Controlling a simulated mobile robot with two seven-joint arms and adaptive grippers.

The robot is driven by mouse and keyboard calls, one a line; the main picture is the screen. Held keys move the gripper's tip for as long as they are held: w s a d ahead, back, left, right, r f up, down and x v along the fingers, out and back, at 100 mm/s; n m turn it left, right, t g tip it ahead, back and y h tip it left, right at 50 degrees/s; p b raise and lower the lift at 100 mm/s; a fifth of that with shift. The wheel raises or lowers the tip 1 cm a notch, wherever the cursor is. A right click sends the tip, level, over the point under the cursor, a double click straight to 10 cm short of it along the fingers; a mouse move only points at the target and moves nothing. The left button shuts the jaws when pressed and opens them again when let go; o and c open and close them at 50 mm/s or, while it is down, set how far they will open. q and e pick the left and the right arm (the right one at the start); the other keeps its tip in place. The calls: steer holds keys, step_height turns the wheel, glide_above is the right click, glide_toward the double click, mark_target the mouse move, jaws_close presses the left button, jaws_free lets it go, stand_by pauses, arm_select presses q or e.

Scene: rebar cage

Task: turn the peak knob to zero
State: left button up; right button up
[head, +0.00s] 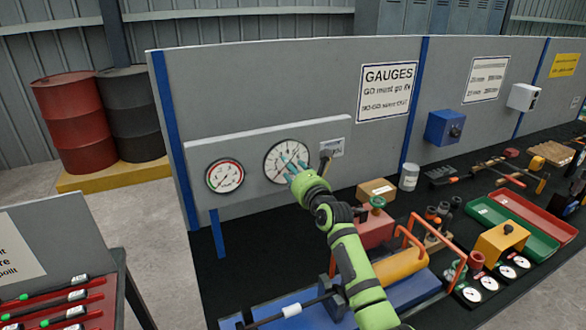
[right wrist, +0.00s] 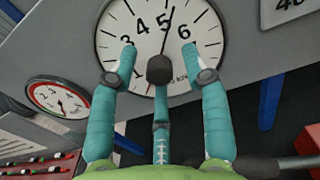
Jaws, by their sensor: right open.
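The large white gauge (head: 281,160) is on the grey panel. In the right wrist view its dial (right wrist: 140,48) shows numbers from 3 to 6, and a thin black needle (right wrist: 170,22) points just past the 5. The dark peak knob (right wrist: 160,69) stands out from the dial's middle; a little red shows below it. My right gripper (head: 296,169) is in front of the gauge. In the right wrist view its teal fingers (right wrist: 160,62) are spread open, two at the sides and one below the knob. I cannot tell whether any finger touches it. My left gripper is out of view.
A smaller gauge with a red and green rim (head: 225,176) is left of the large one. A dark-handled fitting (head: 325,158) sits close on its right. Below are a blue base with an orange cylinder (head: 402,266) and orange bars (head: 437,240).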

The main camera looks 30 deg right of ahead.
jaws_close()
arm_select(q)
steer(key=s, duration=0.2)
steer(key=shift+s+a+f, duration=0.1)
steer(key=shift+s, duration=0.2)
